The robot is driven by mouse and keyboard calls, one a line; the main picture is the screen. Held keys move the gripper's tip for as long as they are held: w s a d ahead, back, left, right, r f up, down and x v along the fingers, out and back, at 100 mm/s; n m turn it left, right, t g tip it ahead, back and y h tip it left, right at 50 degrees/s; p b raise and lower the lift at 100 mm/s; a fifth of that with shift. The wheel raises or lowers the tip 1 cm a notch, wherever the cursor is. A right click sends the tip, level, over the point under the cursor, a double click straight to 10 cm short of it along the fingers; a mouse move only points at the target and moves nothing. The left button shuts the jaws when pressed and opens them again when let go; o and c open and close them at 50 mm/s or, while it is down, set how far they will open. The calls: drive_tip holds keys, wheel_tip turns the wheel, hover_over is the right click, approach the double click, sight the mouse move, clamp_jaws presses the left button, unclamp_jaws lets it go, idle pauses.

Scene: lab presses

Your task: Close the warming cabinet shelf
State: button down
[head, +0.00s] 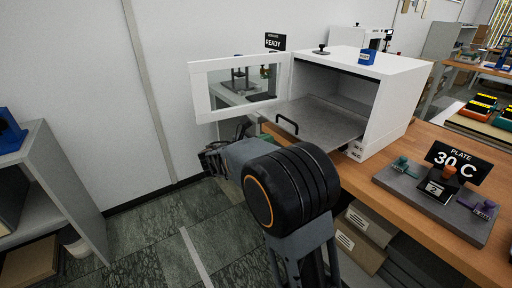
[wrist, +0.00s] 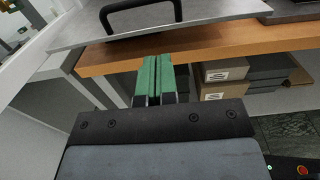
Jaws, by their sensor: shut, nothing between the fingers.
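The warming cabinet (head: 388,100) is a white box on the wooden bench. Its white-framed glass door (head: 202,92) stands open to the left. The grey shelf (head: 322,117) is slid partly out of the opening, with a black handle (head: 287,124) on its front edge. In the wrist view the shelf (wrist: 215,17) and its handle (wrist: 140,10) show at the top. My gripper (wrist: 157,58) has green fingertips, is shut and empty, and is apart from the handle, below it in the picture. In the head view my arm hides the fingertips.
The wooden bench (head: 440,215) holds a grey board (head: 440,200) with small knobs and a "PLATE 30 C" sign (head: 458,162). Boxes (wrist: 222,72) lie on a shelf beneath the bench. A grey shelf unit (head: 60,180) stands at left. Floor between is clear.

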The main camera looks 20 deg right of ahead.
sight(289, 132)
drive_tip(key=shift+w+d+b, duration=0.1)
drive_tip(key=shift+w+d, duration=0.1)
drive_tip(key=shift+d, duration=0.95)
drive_tip(key=shift+w+d+b, duration=0.1)
drive_tip(key=shift+w+d, duration=0.1)
drive_tip(key=shift+d, duration=0.95)
drive_tip(key=shift+w+d+b, duration=0.1)
drive_tip(key=shift+w+d, duration=0.1)
drive_tip(key=shift+d, duration=0.95)
drive_tip(key=shift+d, duration=0.1)
